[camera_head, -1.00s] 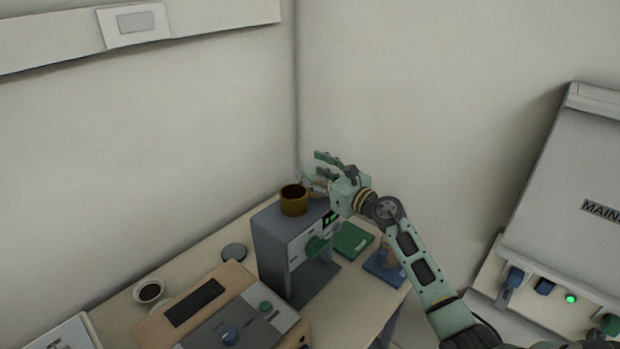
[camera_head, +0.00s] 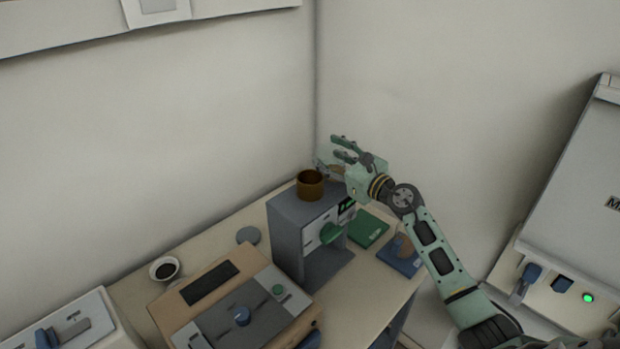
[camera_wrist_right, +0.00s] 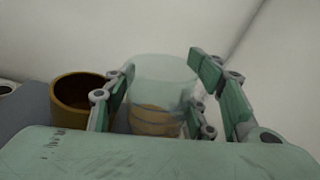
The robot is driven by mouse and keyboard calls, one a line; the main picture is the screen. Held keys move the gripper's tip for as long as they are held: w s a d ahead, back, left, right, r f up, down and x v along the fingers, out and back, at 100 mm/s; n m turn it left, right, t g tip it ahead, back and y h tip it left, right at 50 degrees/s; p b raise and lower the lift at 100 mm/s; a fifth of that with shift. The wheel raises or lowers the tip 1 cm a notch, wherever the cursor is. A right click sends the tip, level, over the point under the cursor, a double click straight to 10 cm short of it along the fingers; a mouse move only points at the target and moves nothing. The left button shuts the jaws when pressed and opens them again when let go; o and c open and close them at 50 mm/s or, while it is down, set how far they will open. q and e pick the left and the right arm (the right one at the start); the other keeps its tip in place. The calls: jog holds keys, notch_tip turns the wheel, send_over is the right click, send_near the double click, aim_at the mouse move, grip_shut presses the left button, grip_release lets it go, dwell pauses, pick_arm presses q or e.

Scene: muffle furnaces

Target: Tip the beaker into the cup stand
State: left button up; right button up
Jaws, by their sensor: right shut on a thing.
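A clear glass beaker (camera_wrist_right: 163,82) with amber-brown contents low in it is between the fingers of my right gripper (camera_head: 338,160) in the right wrist view. The fingers are closed on it; in the head view it is faint and mostly hidden by them. A brown, open-topped cup (camera_head: 310,186) stands upright on the grey stand-like unit (camera_head: 287,222). It also shows in the right wrist view (camera_wrist_right: 72,102), left of the beaker. The beaker is beside the cup, on its right, not over it. My left gripper is not in view.
A white cup with dark contents (camera_head: 164,269) and a grey disc (camera_head: 248,235) are on the table left of the unit. A control box (camera_head: 240,305) stands in front. Green (camera_head: 369,229) and blue (camera_head: 401,258) items lie to the right. Walls close off the back.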

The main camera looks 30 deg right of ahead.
jog(key=shift+a+r+n, duration=0.15)
jog(key=shift+r+n, duration=0.1)
jog(key=shift+n, duration=0.45)
dwell(0.5)
jog(key=shift+a+r, duration=0.1)
jog(key=shift+a+r+n+b, duration=0.15)
jog(key=shift+n+b, duration=0.15)
jog(key=shift+n, duration=0.4)
dwell(0.4)
jog(key=shift+s+r+n, duration=0.1)
jog(key=shift+n, duration=0.2)
jog(key=shift+r+n, duration=0.2)
jog(key=shift+n, duration=0.4)
dwell(0.4)
jog(key=shift+r+b, duration=0.1)
jog(key=shift+b, duration=0.2)
jog(key=shift+a+r+n, duration=0.1)
jog(key=shift+r+n, duration=0.1)
jog(key=shift+n, duration=0.5)
jog(key=shift+r+n, duration=0.1)
jog(key=shift+n, duration=0.2)
grip_shut()
